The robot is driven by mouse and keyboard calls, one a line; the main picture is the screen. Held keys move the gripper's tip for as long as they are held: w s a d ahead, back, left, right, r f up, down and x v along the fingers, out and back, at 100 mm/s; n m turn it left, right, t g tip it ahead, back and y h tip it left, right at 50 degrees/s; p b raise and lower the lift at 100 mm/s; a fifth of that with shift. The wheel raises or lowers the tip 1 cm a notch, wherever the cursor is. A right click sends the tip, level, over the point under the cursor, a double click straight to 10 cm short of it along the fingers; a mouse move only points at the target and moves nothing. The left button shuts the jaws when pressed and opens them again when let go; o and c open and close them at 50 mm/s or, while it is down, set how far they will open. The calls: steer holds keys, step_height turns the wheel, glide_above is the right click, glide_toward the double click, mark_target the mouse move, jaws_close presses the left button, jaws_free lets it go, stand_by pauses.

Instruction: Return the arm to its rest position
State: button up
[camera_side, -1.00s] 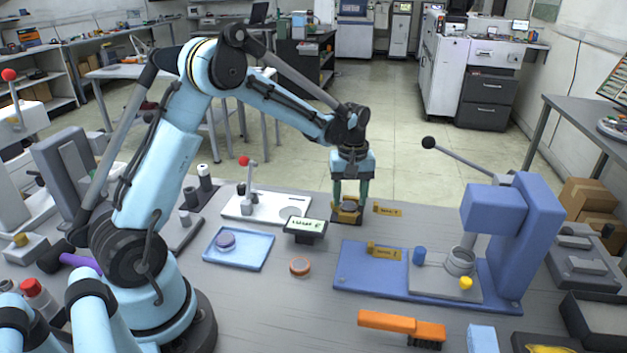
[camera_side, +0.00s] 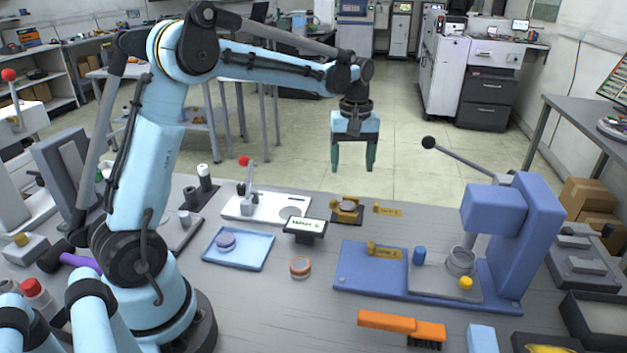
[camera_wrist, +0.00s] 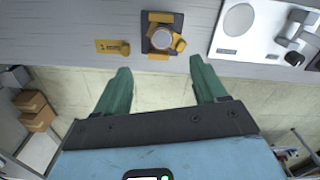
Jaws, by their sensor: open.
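My gripper (camera_side: 353,168) is open and empty, with its green fingers pointing down. In the side view it hangs in the air above and behind the far edge of the table. Below it, a grey disc (camera_side: 348,206) sits on a small dark stand with yellow clips (camera_side: 345,214). The wrist view also shows the two spread green fingers (camera_wrist: 154,82), with the disc (camera_wrist: 162,38) on its stand in front of and between them, apart from both.
A blue press (camera_side: 515,240) with a long lever stands at the right. A blue tray (camera_side: 225,258) with a purple disc, a small display (camera_side: 305,228) and a white lever plate (camera_side: 265,212) are near the middle. An orange brush (camera_side: 388,323) lies at the front. The air around the gripper is clear.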

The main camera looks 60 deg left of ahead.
steer(key=s+d+r+m+t, duration=0.4)
steer(key=s+d+r+m, duration=0.2)
steer(key=s+d, duration=0.15)
steer(key=s+d+f+m+t, duration=0.3)
steer(key=s+m, duration=0.3)
steer(key=s, duration=0.2)
steer(key=shift+s+d+f, duration=0.3)
steer(key=shift+d+f, duration=0.05)
steer(key=shift+f, duration=0.15)
stand_by(0.5)
